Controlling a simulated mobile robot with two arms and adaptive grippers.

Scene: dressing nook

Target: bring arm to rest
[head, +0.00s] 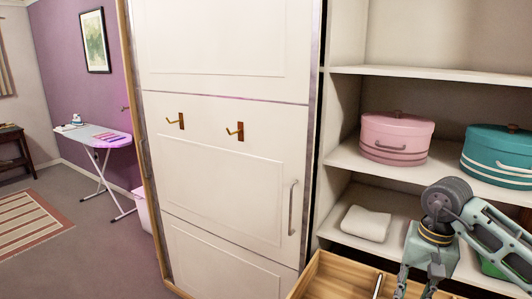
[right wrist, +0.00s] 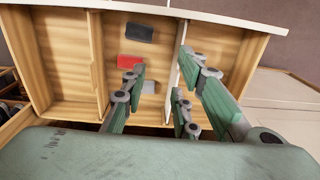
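My right arm comes in from the right in the head view. Its gripper (head: 417,288) points down over the open wooden drawer (head: 318,278), and its lower end is cut off by the frame edge. In the right wrist view the right gripper (right wrist: 160,85) has its fingers apart, with nothing held between them. The drawer (right wrist: 60,60) lies beyond the fingertips, with dividers inside. My left gripper is not in view.
The drawer holds a dark item (right wrist: 139,33), a red item (right wrist: 130,62) and a grey item (right wrist: 149,87). Shelves carry a pink box (head: 396,140), a teal box (head: 497,150) and a folded white cloth (head: 366,223). A white door (head: 220,185) with hooks stands left of them. An ironing board (head: 100,136) is far left.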

